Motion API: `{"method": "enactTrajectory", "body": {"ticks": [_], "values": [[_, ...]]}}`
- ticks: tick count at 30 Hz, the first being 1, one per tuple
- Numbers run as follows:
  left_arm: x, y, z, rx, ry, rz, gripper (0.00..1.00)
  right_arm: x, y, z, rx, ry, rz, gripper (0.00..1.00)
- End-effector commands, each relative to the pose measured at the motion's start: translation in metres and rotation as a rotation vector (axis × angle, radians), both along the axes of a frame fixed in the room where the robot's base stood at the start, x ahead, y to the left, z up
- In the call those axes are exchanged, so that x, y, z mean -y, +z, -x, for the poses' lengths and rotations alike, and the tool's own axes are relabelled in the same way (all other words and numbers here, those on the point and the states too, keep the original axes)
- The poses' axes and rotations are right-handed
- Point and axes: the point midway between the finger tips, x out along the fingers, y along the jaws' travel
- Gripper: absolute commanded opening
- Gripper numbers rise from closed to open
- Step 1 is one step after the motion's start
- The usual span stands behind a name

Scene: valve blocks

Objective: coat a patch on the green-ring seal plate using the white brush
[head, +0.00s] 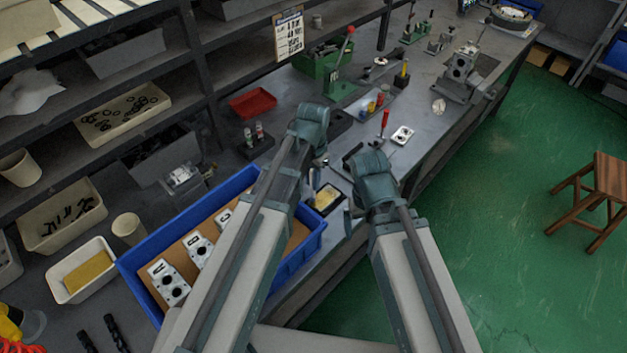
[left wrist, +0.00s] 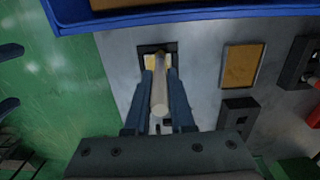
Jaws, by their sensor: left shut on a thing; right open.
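My left gripper (head: 321,163) is shut on the white brush. In the left wrist view the brush's pale handle (left wrist: 160,95) lies between the two fingers, its round end towards the camera. The brush's far end is over or in a small dark-framed holder (left wrist: 143,50) with pale yellow in it; I cannot tell whether they touch. My right gripper (head: 352,212) is open near the bench's front edge, with nothing visible in it. A white plate (head: 402,135) with dark holes lies on the bench beyond my grippers. I cannot make out a green ring on any plate.
A blue bin (head: 142,290) with lettered white plates stands close on the left. A yellow pad in a dark frame (head: 327,200) lies beside my grippers. A red-handled tool (head: 385,120), a red tray (head: 252,103) and a lever press (head: 342,75) stand farther back.

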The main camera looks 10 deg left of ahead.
Motion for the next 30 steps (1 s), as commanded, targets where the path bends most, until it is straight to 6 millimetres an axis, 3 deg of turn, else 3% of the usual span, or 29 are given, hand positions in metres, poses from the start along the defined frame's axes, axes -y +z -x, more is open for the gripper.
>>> {"method": "enactTrajectory", "body": {"ticks": [12, 22, 30], "values": [[0.018, 0.002, -0.026, 0.000, -0.001, 0.000, 0.00, 0.000, 0.002, 0.000, 0.000, 0.000, 0.000, 0.99], [0.021, 0.002, -0.030, 0.000, 0.000, 0.000, 0.00, 0.000, 0.002, 0.000, 0.000, 0.000, 0.000, 0.99], [0.033, 0.001, -0.048, 0.000, -0.002, 0.000, 0.00, 0.000, 0.001, 0.000, 0.000, 0.000, 0.000, 0.99]]}}
